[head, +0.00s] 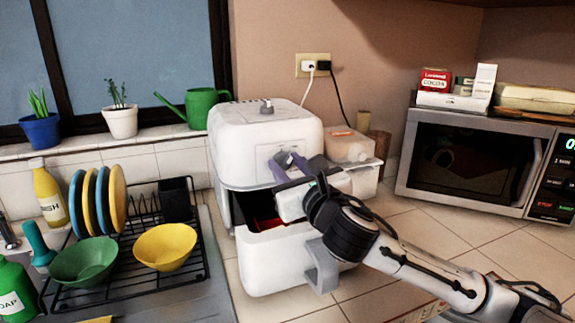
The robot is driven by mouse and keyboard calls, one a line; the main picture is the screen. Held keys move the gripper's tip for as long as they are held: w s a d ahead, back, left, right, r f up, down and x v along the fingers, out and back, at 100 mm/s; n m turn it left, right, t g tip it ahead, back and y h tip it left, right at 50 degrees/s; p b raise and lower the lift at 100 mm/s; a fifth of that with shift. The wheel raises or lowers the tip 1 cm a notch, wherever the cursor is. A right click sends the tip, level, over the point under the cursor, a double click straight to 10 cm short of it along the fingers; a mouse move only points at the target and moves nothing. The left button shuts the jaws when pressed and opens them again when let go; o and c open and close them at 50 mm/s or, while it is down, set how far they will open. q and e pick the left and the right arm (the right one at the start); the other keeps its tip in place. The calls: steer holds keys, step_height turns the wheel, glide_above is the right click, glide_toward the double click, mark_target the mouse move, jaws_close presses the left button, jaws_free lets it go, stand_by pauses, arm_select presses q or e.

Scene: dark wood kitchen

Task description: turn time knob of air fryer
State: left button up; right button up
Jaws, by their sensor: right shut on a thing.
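The white air fryer (245,135) stands on the counter in the middle of the head view. A grey knob (284,159) is on the front panel of its upper body, and another small grey knob (267,107) sits on top. My right gripper (294,165) reaches in from the right and is shut on the front knob, whose lower part is partly hidden by the fingers. The air fryer's drawer (270,262) is pulled partly out below, with a grey handle (320,268) on its front. My left gripper is not in view.
A dish rack (150,262) with plates and bowls stands on the left. A microwave (465,160) stands on the right, and a white container (347,146) sits just right of the air fryer. Tiled counter (415,215) lies clear before the microwave.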

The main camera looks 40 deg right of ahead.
steer(key=shift+r+m+p, duration=0.15)
steer(key=shift+m+p, duration=0.7)
steer(key=shift+m, duration=0.35)
steer(key=m+p, duration=0.1)
steer(key=m, duration=0.1)
steer(key=shift+m, duration=0.3)
steer(key=m+p, duration=0.1)
steer(key=m, duration=0.1)
steer(key=shift+d+m, duration=0.1)
steer(key=shift+m, duration=0.2)
steer(key=shift+f+m+p, duration=0.2)
steer(key=shift+m+p, duration=0.45)
steer(key=shift+m, duration=0.95)
steer(key=shift+d, duration=0.1)
steer(key=o, duration=1)
steer(key=shift+o, duration=0.2)
steer(key=shift+s, duration=0.1)
